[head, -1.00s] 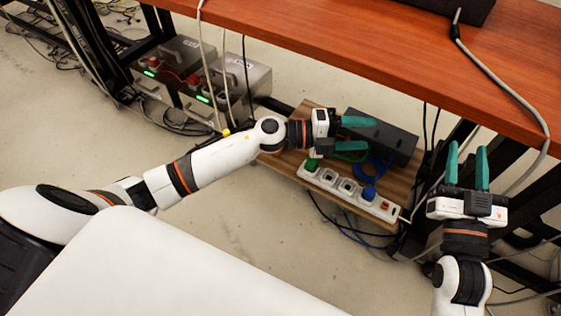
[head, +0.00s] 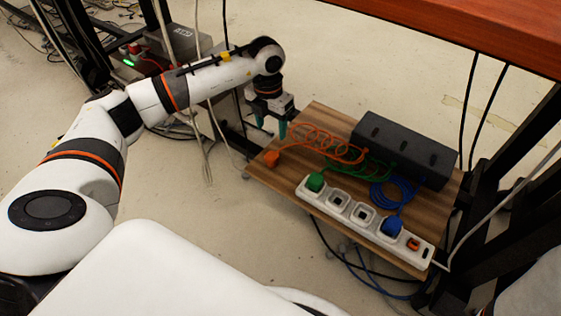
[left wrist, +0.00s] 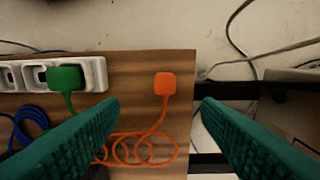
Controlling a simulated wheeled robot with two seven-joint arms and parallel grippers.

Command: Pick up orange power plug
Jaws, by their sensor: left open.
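The orange power plug (head: 271,158) lies on the left end of the wooden board (head: 276,187), with its coiled orange cord running right to a black box. In the left wrist view the plug (left wrist: 164,85) is ahead of the fingertips, between them in the picture, and touches neither finger. My left gripper (head: 272,130) is open and empty, pointing down above the board's left end, behind the plug in the head view. Its two green fingers (left wrist: 160,110) stand wide apart in the wrist view. My right gripper is not in view.
A white power strip (head: 365,215) lies along the board's front edge, with a green plug (head: 314,182) and a blue plug (head: 393,226) in it. The black box (head: 405,148) is at the back. A red-brown tabletop (head: 480,30) overhangs above right. Loose cables hang left of the board.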

